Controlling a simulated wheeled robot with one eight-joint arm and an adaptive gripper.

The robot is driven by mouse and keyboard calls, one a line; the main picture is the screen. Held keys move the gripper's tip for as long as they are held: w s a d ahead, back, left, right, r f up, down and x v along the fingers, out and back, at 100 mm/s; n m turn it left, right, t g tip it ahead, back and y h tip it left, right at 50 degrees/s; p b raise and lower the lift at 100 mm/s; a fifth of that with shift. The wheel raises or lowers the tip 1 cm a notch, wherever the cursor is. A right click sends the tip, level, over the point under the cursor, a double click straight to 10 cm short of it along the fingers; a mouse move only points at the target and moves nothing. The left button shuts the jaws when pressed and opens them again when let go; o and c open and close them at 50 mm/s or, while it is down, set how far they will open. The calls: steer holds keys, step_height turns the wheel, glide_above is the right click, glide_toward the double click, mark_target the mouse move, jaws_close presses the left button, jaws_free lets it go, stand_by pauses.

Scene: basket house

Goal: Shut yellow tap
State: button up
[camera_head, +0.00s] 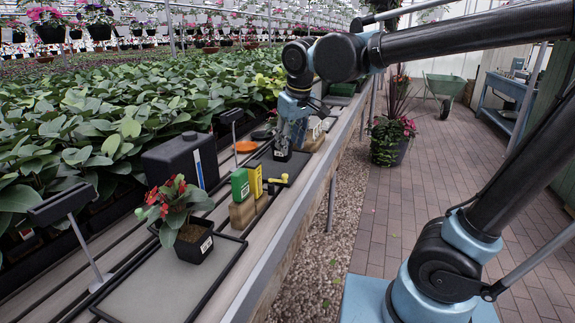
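The yellow tap is a yellow block (255,181) on a wooden base, with a small yellow lever (279,180) sticking out to its right. A green block (240,185) stands just to its left on a similar wooden base. My gripper (283,152) points down just behind and above the yellow lever, apart from it in the picture. Its dark lower end shows a pale speckled patch. I cannot tell whether the fingers are open, shut or holding something.
A potted red-flowered plant (196,243) stands on the front tray (152,290). A black canister (180,163) stands left of the taps. An orange disc (246,147) lies behind them. Leafy plants (100,120) fill the left. The brick path (420,180) lies right of the bench.

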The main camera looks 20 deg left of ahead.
mark_target(285, 175)
steer(key=w+a+r+n+g+h, duration=0.25)
steer(key=w+r+n, duration=0.2)
steer(key=n, duration=1.15)
steer(key=shift+n+g, duration=0.25)
steer(key=shift+n, duration=0.05)
steer(key=f, duration=1.6)
steer(key=shift+s+a+f, duration=0.2)
steer(key=shift+s+f, duration=0.05)
steer(key=shift+f, duration=0.1)
jaws_close()
